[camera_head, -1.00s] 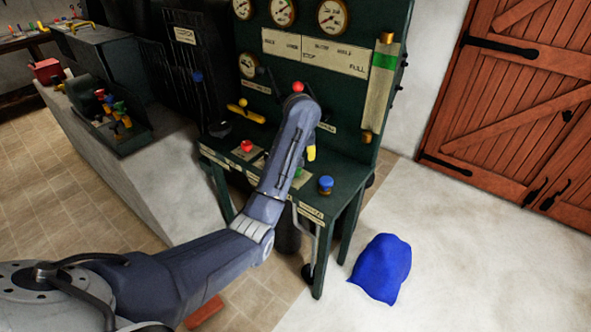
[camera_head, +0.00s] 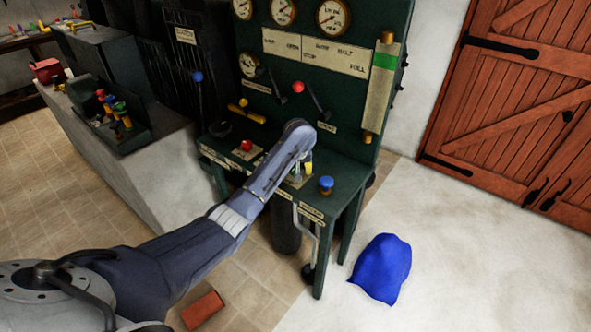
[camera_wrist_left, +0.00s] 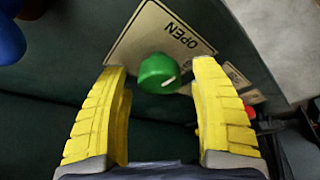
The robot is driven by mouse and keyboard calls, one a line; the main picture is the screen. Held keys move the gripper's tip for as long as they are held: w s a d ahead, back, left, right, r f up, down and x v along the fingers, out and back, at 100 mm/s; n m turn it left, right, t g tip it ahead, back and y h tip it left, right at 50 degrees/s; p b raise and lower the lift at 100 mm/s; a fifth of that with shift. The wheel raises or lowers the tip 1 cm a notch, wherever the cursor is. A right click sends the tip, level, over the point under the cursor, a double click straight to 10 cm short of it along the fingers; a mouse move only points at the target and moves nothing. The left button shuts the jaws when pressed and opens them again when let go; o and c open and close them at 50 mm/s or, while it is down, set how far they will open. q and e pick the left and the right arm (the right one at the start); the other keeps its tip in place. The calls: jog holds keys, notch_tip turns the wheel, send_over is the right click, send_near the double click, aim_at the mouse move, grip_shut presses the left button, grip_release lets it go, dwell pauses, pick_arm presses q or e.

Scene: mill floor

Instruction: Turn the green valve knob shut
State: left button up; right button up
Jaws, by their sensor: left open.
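The green valve knob (camera_wrist_left: 159,73) shows in the left wrist view, round with a white mark pointing right and slightly up. It sits at the lower edge of a cream plate (camera_wrist_left: 150,38) reading OPEN. My left gripper (camera_wrist_left: 161,92) has two yellow fingers, open, one to each side of the knob, with a gap on both sides. In the head view the left gripper (camera_head: 304,170) is over the front of the green console's shelf (camera_head: 340,198). My right gripper is not in view.
A blue knob (camera_head: 326,184) stands just right of the gripper, and a red button (camera_head: 246,146) is to the left. A blue sack (camera_head: 381,268) and a brick (camera_head: 203,310) lie on the floor.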

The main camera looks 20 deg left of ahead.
pick_arm(q)
jog(key=c, duration=1.2)
jog(key=m+h, duration=0.2)
jog(key=m, duration=0.5)
jog(key=m+h, duration=0.1)
jog(key=m, duration=0.1)
jog(key=shift+m+h, duration=0.3)
jog(key=shift+m, duration=0.1)
jog(key=shift+c, duration=0.2)
jog(key=m, duration=0.2)
jog(key=m+h, duration=0.1)
jog(key=m, duration=0.1)
jog(key=shift+g+h, duration=0.3)
jog(key=shift+m+g+h, duration=0.4)
jog(key=shift+m+g, duration=0.1)
jog(key=shift+m, duration=1.5)
jog(key=shift+s+d, duration=0.1)
jog(key=o, duration=1.2)
